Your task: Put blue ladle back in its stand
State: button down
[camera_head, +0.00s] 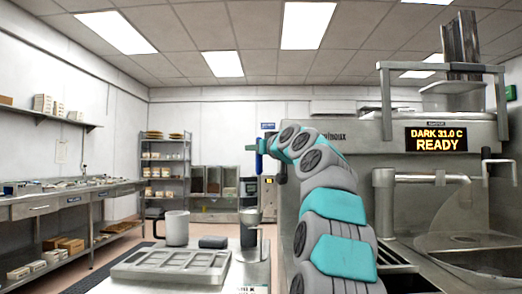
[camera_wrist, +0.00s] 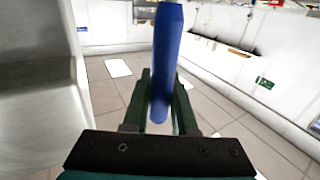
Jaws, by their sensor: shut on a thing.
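The blue ladle's handle (camera_wrist: 167,50) stands between the two dark green fingers of my gripper (camera_wrist: 162,100) in the wrist view, and they are shut on it. In the head view, my gripper (camera_head: 259,148) is at the end of my outstretched arm, with a small bit of blue showing there. The ladle's bowl cannot be made out. A grey metal upright cylinder (camera_head: 249,229) stands on the worktop below my gripper; it may be the ladle's stand, but I cannot tell for sure. My gripper is well above it and apart from it.
A mould tray (camera_head: 172,265), a pale mug-like jug (camera_head: 177,229) and a dark block (camera_head: 213,242) are on the worktop. A large steel machine with a READY display (camera_head: 436,139) fills the right. A shelf rack (camera_head: 165,175) and side bench (camera_head: 60,198) stand farther off.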

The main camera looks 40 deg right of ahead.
aim_at(259, 179)
jog(key=shift+a+f+b, duration=0.1)
jog(key=shift+f+b, duration=3.15)
jog(key=shift+f, duration=1.15)
jog(key=c, duration=0.6)
grip_release()
jog(key=shift+f, duration=0.1)
jog(key=shift+c, duration=0.2)
jog(key=shift+s, duration=0.1)
jog(key=shift+s+a+b, duration=0.25)
jog(key=shift+s+b, duration=0.15)
jog(key=shift+s, duration=1.55)
jog(key=shift+s+a+b, duration=0.2)
jog(key=shift+s+b, duration=0.15)
jog(key=shift+s, duration=1.55)
jog(key=shift+f, duration=0.1)
